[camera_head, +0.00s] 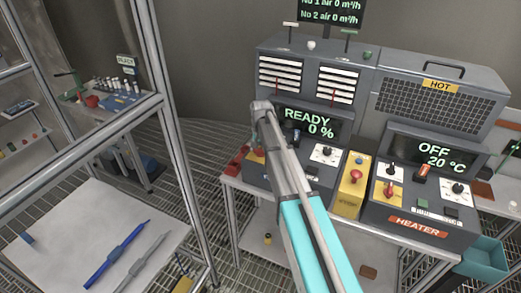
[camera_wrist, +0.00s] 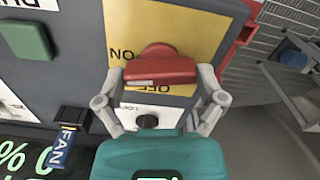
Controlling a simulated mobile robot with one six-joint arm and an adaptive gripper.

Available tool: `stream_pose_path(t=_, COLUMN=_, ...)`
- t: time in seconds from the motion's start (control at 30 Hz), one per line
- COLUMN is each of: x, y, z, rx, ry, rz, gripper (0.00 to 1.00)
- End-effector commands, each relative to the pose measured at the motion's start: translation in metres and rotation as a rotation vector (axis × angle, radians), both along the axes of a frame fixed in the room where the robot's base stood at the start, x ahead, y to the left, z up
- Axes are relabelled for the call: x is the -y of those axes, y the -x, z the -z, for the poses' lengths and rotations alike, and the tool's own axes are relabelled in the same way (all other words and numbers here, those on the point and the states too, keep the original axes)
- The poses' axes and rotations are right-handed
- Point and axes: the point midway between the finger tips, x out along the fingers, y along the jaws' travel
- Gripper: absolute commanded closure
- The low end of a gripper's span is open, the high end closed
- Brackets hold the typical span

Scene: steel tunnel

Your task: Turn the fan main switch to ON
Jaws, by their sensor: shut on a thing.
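The fan main switch is a red rotary handle (camera_wrist: 160,70) on a yellow plate (camera_wrist: 200,30) in the wrist view. The plate's lettering is upside down there, with ON left of the handle and OFF below it. The handle lies roughly level across the picture, a pale strip along its lower left edge; which mark it points to I cannot tell. My gripper (camera_wrist: 160,82) is shut on the handle, one finger at each end.
A blue FAN tag (camera_wrist: 65,145) on a black part and a black knob (camera_wrist: 147,121) sit close to my gripper. The heater unit (camera_head: 420,200) stands right of the fan panel, with a yellow box (camera_head: 353,180) between. A white table (camera_head: 80,240) is at left.

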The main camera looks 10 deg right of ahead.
Motion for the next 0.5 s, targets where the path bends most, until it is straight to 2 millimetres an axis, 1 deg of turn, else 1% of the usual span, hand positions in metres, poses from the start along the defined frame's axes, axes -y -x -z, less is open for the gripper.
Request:
stream_pose_path(t=0.2, x=0.0002, y=-0.001, z=-0.0001, rx=0.002, ry=0.001, rz=0.146, gripper=0.59)
stream_pose_path(t=0.5, x=0.0002, y=-0.001, z=-0.0001, rx=0.002, ry=0.0, rz=0.237, gripper=0.59)
